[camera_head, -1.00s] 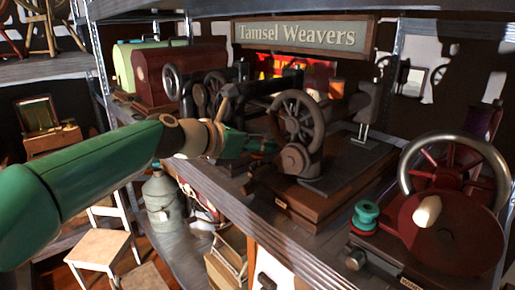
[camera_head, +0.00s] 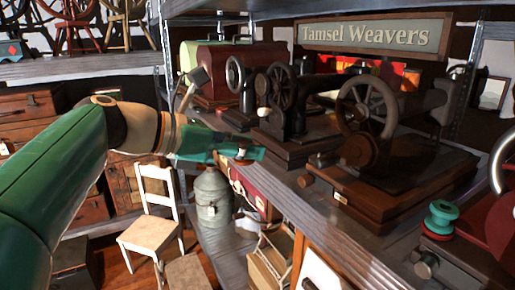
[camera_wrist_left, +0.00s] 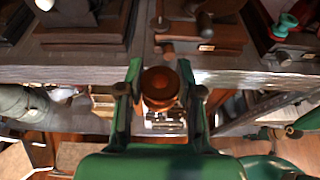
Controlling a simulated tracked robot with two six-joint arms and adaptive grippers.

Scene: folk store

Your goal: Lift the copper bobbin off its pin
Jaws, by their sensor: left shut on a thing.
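The copper bobbin (camera_wrist_left: 160,84) is a reddish-brown round piece in the left wrist view. My left gripper (camera_wrist_left: 160,90) is shut on it, with one green finger on each side. In the head view my left gripper (camera_head: 240,153) is beside the shelf's front edge, left of the nearest black sewing machine. The bobbin is small and hard to make out there. In the wrist view it appears in front of the shelf edge, apart from the machines. I cannot tell which pin it was on.
Sewing machines (camera_head: 375,170) stand along the metal shelf (camera_head: 345,238). A green bobbin (camera_head: 441,217) sits upright on the right machine's base. A white chair (camera_head: 152,232) and a grey milk can (camera_head: 212,198) stand below at the left. A sign (camera_head: 375,36) hangs above.

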